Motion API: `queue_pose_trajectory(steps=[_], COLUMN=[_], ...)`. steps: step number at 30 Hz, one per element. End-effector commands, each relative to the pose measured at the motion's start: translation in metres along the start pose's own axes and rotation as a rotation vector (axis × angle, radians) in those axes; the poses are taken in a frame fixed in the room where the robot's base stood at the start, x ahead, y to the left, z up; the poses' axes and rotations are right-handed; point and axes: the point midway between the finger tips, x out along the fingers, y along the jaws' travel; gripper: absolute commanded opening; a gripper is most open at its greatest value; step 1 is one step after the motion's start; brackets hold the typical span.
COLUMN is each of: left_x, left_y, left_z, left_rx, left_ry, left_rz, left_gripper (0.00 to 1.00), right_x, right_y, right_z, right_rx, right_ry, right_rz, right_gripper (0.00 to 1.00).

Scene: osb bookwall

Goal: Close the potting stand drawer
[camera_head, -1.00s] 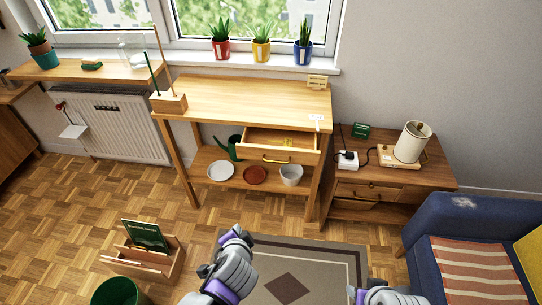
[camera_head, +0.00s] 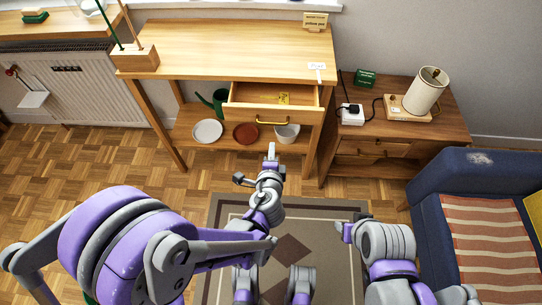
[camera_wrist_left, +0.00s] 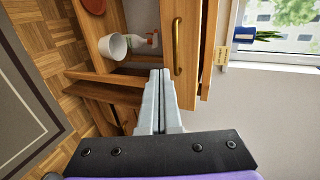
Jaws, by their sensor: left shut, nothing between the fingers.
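The wooden potting stand (camera_head: 205,45) stands against the wall. Its drawer (camera_head: 273,113) is pulled out towards me, with a brass handle on its front and a small yellow item inside. In the left wrist view the drawer front (camera_wrist_left: 172,40) and its handle stand just beyond the fingertips. My left gripper (camera_head: 271,150) is shut and empty, in front of and a little below the drawer front, apart from it; it also shows in the left wrist view (camera_wrist_left: 158,75). My right gripper (camera_head: 350,228) is low over the rug at the right; its fingers are not clear.
A side cabinet (camera_head: 390,140) with a lamp (camera_head: 426,91) stands right of the potting stand. A blue armchair (camera_head: 430,190) is at the right. On the stand's lower shelf are a white bowl (camera_head: 287,133), saucers and a green watering can (camera_head: 213,102). The rug (camera_head: 222,209) is clear of loose things.

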Motion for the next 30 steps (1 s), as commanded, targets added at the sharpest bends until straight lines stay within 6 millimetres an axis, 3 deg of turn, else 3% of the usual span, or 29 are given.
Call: queue_pose_trajectory(steps=[3,10,16,26,30], left_x=[0.028,0.059,0.069,0.070,0.083], left_y=[0.001,-0.014,-0.021,-0.021,-0.026], left_z=[0.001,0.001,0.001,0.001,0.000], left_rx=[-0.001,-0.001,-0.002,-0.001,-0.002], left_ry=[-0.003,-0.001,-0.001,-0.001,-0.002], left_rz=[0.000,0.000,0.001,0.001,0.001], left_gripper=[0.00,0.00,0.00,0.00,0.00], right_x=[0.005,0.004,0.004,0.004,0.005], right_y=[0.000,0.000,0.000,0.000,0.000], right_z=[0.002,0.002,0.002,0.002,0.002], right_rx=[0.000,0.000,0.000,0.000,0.000], right_ry=[-0.002,-0.001,-0.001,-0.001,-0.002], right_rz=[0.000,0.000,0.000,0.000,0.000], right_gripper=[0.50,0.50,0.50,0.50,0.50])
